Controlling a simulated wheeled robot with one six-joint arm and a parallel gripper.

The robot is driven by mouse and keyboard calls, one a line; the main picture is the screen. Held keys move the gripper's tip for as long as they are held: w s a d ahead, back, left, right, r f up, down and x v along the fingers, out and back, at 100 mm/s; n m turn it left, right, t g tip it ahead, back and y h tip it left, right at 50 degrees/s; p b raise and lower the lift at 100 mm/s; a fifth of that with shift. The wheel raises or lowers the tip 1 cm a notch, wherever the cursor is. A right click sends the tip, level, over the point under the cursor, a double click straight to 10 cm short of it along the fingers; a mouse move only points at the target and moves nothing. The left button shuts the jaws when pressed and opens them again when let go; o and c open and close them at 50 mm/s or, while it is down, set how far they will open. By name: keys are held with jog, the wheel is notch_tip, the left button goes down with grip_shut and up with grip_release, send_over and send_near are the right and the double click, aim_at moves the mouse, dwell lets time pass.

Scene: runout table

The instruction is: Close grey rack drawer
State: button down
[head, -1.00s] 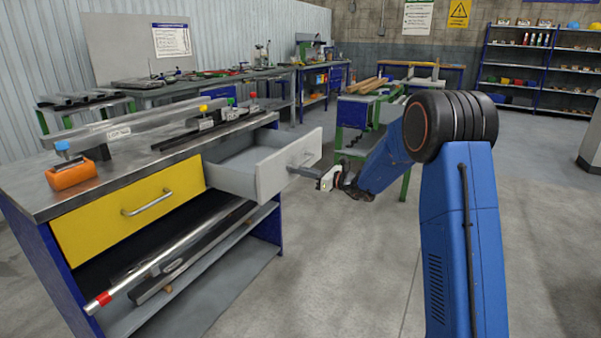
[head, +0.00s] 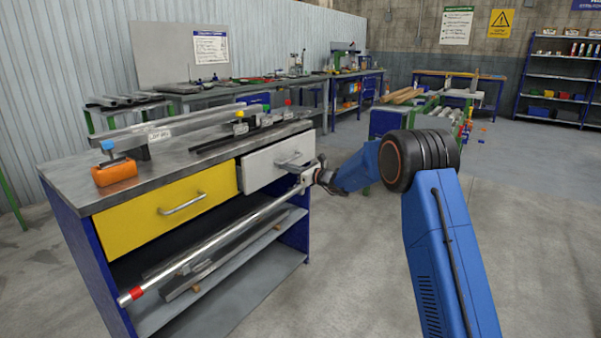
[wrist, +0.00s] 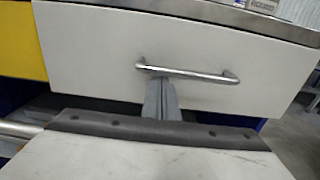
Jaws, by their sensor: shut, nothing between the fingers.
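The grey rack drawer (head: 262,167) is on the right of the workbench front, beside the yellow drawer (head: 170,211). Its front now sits close to the bench face; a small gap may remain, but I cannot tell for sure. In the wrist view its pale front (wrist: 100,62) fills the upper picture, with the bar handle (wrist: 188,72) across it. My gripper (wrist: 158,84) is shut and empty, its fingertips at the drawer front just below the left part of the handle. In the head view my gripper (head: 298,170) is at the drawer's right side.
The bench top (head: 75,178) holds an orange block (head: 114,173) and metal bars. The floor (head: 345,270) in front of the bench is clear.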

aim_at(279, 177)
jog(key=x, duration=0.4)
jog(key=shift+r, duration=0.15)
jog(key=shift+a+r, duration=0.1)
jog(key=shift+r, duration=0.05)
